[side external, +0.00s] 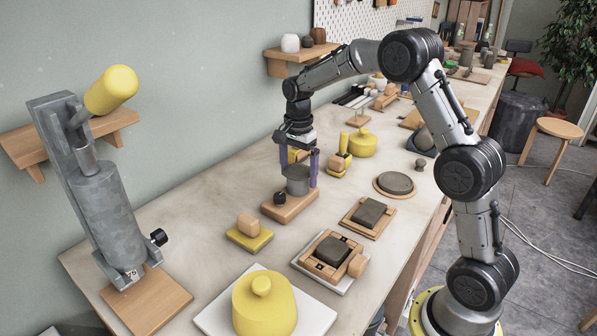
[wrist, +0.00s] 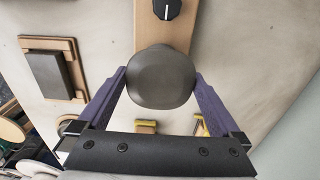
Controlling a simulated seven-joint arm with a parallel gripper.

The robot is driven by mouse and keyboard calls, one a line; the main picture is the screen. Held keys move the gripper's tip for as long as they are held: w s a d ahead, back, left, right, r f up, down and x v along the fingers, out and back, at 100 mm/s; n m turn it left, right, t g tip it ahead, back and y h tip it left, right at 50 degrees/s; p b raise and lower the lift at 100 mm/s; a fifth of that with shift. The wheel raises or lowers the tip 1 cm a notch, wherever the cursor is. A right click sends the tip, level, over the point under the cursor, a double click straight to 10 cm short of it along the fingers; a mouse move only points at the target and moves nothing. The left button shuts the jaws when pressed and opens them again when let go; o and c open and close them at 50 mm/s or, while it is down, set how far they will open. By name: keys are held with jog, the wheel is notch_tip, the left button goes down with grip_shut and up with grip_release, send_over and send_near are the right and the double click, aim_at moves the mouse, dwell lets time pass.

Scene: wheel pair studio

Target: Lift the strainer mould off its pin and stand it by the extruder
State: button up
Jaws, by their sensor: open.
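A dark grey, round-topped piece, which I take to be the strainer mould (side external: 297,186), sits on a wooden base (side external: 297,207) with a black knob (side external: 280,198). In the wrist view the mould (wrist: 161,77) fills the space between the fingers. My gripper (side external: 299,176) is open, its purple fingers lowered on either side of the mould; I cannot tell whether they touch it. The pin is hidden. The extruder (side external: 107,215), a grey cylinder with a yellow-ended lever (side external: 112,90), stands on a wooden board (side external: 150,300) at the left.
A peach block on a yellow base (side external: 250,237) lies between the mould and the extruder. A yellow lidded pot (side external: 264,305) stands at the front. Dark slabs on boards (side external: 368,214) lie to the right. Bare table shows just right of the extruder's board (side external: 195,245).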

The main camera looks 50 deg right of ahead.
jog(key=shift+c, duration=0.3)
jog(key=shift+r, duration=0.1)
grip_shut()
dwell(0.4)
jog(key=shift+r, duration=0.6)
jog(key=shift+r, duration=0.3)
jog(key=shift+r, duration=0.65)
jog(key=shift+r, duration=1.2)
